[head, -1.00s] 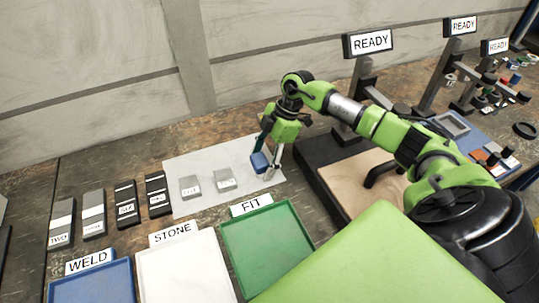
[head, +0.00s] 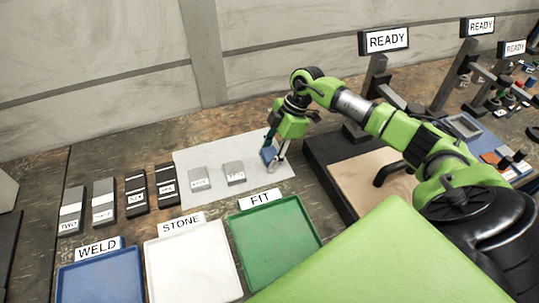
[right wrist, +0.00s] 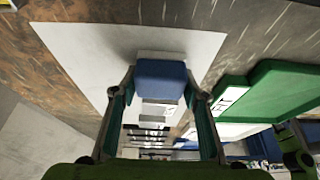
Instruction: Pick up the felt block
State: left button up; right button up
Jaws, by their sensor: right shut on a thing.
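The felt block looks like a blue block with a pale grey end; in the right wrist view the blue block (right wrist: 161,82) sits between the two fingers. My right gripper (right wrist: 160,100) is shut on it, one finger at each side. In the head view the blue block (head: 268,155) shows small at the right gripper's fingertips (head: 275,160), over the right part of the white mat (head: 260,188). A finger partly covers it there. I cannot tell whether it touches the mat.
Two grey labelled blocks (head: 234,173) lie on the mat left of the gripper. Several dark and grey labelled blocks (head: 136,195) stand further left. Blue, white and green trays (head: 318,240) marked WELD, STONE and FIT lie in front. A dark-edged stand base (head: 322,182) is close on the right.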

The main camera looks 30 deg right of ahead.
aim_at(267, 155)
jog(key=shift+r+p, duration=0.35)
jog(key=shift+r, duration=0.2)
jog(key=r+p, duration=0.3)
jog(key=shift+s+d, duration=0.1)
jog(key=shift+s, duration=0.1)
jog(key=s+d+r+p, duration=0.2)
jog(key=s+r+p, duration=0.2)
jog(key=s+p, duration=0.2)
jog(key=s+d+r+p, duration=0.2)
jog(key=s+r+p, duration=0.2)
jog(key=s+p, duration=0.2)
jog(key=shift+s+d+r+p, duration=0.3)
jog(key=shift+d+r+p, duration=0.05)
jog(key=shift+p, duration=0.4)
